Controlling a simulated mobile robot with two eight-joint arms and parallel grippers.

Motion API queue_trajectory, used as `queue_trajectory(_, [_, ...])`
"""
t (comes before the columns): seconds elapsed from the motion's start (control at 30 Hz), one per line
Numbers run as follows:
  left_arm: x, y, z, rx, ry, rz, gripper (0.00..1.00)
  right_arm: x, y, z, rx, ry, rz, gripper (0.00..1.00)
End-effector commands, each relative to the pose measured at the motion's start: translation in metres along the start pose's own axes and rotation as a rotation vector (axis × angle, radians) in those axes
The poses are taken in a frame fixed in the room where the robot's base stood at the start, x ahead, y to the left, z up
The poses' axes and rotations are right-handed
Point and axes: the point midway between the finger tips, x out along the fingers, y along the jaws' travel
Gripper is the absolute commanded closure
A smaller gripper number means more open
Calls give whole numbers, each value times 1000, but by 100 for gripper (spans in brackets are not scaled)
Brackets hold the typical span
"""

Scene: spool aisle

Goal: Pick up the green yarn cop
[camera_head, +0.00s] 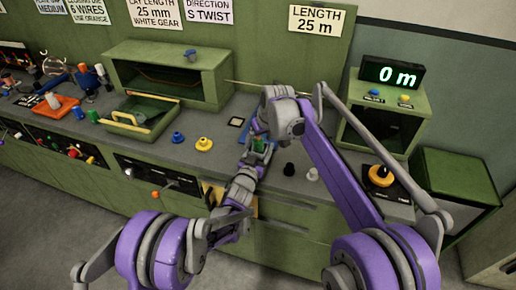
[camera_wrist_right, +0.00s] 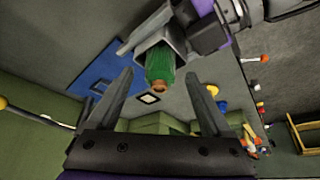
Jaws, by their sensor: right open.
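The green yarn cop (camera_wrist_right: 160,66) shows in the right wrist view with its brown tip toward my right gripper. In the head view only a little of the cop (camera_head: 258,145) shows between my two arms. My left gripper (camera_wrist_right: 152,42) has its grey fingers around the cop's far end and appears closed on it. My right gripper (camera_wrist_right: 161,76) is open, its fingers spread on either side of the cop's near end in the picture. Whether they touch it cannot be told. In the head view my right arm hides much of this spot.
The grey counter holds a yellow cop (camera_head: 204,144), a blue one (camera_head: 178,137), a black one (camera_head: 289,169) and a white one (camera_head: 312,174). A green tray (camera_head: 140,119) stands left. A green box with a "0 m" display (camera_head: 391,74) stands right.

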Motion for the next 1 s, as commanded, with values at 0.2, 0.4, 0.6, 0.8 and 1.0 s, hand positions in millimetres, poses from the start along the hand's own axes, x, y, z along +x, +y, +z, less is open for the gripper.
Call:
queue_trajectory(0.2, [0,0,0,0,-1,0,83,2,0,0,0,0,0,17])
queue_trajectory(0.4, [0,0,0,0,-1,0,83,2,0,0,0,0,0,47])
queue_trajectory(0.6, [0,0,0,0,-1,0,83,2,0,0,0,0,0,83])
queue_trajectory(0.8, [0,0,0,0,-1,0,83,2,0,0,0,0,0,100])
queue_trajectory(1.0, [0,0,0,0,-1,0,83,2,0,0,0,0,0,100])
